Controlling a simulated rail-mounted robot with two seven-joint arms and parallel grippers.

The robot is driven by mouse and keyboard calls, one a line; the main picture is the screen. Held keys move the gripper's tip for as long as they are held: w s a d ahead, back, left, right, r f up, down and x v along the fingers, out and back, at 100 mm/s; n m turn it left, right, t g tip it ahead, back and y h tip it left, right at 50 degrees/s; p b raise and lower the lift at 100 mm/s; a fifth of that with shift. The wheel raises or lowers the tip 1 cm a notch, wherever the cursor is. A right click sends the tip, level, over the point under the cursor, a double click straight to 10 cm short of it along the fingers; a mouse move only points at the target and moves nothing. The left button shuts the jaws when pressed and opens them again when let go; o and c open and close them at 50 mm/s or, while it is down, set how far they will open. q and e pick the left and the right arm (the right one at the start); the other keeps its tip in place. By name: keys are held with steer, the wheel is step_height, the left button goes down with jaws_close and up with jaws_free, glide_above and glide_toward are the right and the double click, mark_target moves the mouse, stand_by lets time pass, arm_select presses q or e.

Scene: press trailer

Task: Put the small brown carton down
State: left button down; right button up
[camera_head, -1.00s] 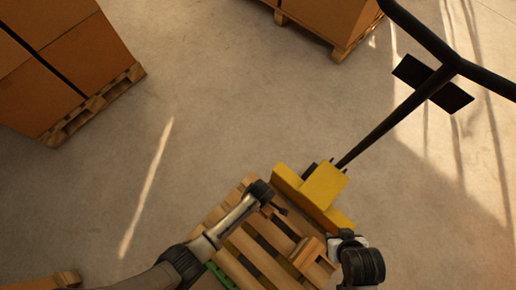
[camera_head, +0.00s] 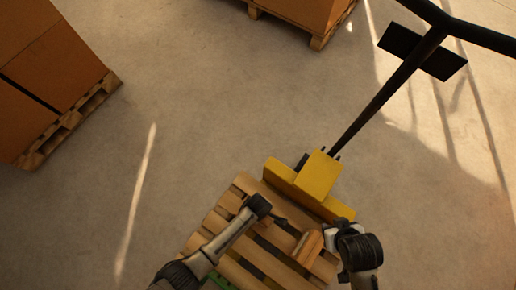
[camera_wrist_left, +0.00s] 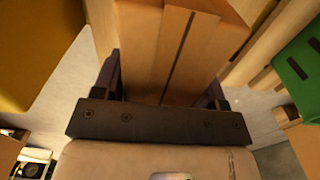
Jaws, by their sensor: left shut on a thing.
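The small brown carton (camera_head: 309,246) shows low in the head view, over the wooden pallet (camera_head: 228,202). In the left wrist view the carton (camera_wrist_left: 182,50), with a dark seam along its face, fills the space between the fingers. My left gripper (camera_wrist_left: 160,82) is shut on it, one finger on each side. In the head view my left gripper (camera_head: 282,219) is small and dark, up-left of the carton. I cannot tell whether the carton touches the slats. My right gripper (camera_head: 334,236) is close to the carton's right side; its fingers are not clear.
A yellow pallet jack (camera_head: 317,176) with a black handle (camera_head: 385,100) stands at the pallet's far end. Large cartons on pallets stand at the left (camera_head: 50,60) and the top (camera_head: 305,12). A green thing (camera_wrist_left: 298,66) lies beside the carton.

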arm_select(q)
steer(key=shift+w+f, duration=0.1)
steer(key=shift+f, duration=0.25)
steer(key=shift+c, duration=0.8)
jaws_free()
steer(key=shift+f, duration=0.1)
step_height(320, 180, up, 11)
steer(key=p, duration=0.6)
steer(key=shift+p, duration=0.4)
steer(key=shift+r+p, duration=0.35)
steer(key=shift+r, duration=0.35)
